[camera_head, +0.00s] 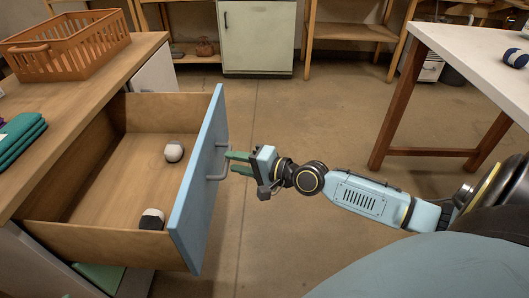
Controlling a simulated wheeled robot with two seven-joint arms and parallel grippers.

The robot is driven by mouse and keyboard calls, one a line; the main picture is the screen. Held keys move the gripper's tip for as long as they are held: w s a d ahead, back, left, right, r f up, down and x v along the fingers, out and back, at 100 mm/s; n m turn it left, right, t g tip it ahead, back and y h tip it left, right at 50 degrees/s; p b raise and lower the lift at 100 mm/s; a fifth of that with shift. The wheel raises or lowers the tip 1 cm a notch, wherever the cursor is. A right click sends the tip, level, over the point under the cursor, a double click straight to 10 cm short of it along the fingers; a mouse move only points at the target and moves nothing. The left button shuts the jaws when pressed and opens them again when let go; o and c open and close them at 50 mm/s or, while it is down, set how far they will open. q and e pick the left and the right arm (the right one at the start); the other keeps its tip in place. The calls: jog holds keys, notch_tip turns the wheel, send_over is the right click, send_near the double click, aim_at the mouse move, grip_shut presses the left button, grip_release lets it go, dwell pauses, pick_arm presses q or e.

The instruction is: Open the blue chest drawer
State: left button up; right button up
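The blue-fronted drawer (199,185) of the wooden chest stands pulled well out, with its wooden inside in full view. A grey bar handle (219,163) sits on its front. My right gripper (237,162) is at the handle, its green fingers apart. The fingertips are close to the bar; I cannot tell whether they touch it. The fingers do not look closed on it. Two small rolled white-and-dark items lie in the drawer, one in the middle (174,151) and one near the front (152,219). My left gripper is not in view.
An orange basket (68,46) and folded green cloths (18,138) lie on the chest top (84,100). A white table (478,65) stands at right. A pale cabinet (258,38) and wooden shelves (350,32) stand behind. The floor between is clear.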

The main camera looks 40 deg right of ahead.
jog(key=v, duration=1)
jog(key=shift+r, duration=0.1)
dwell(0.3)
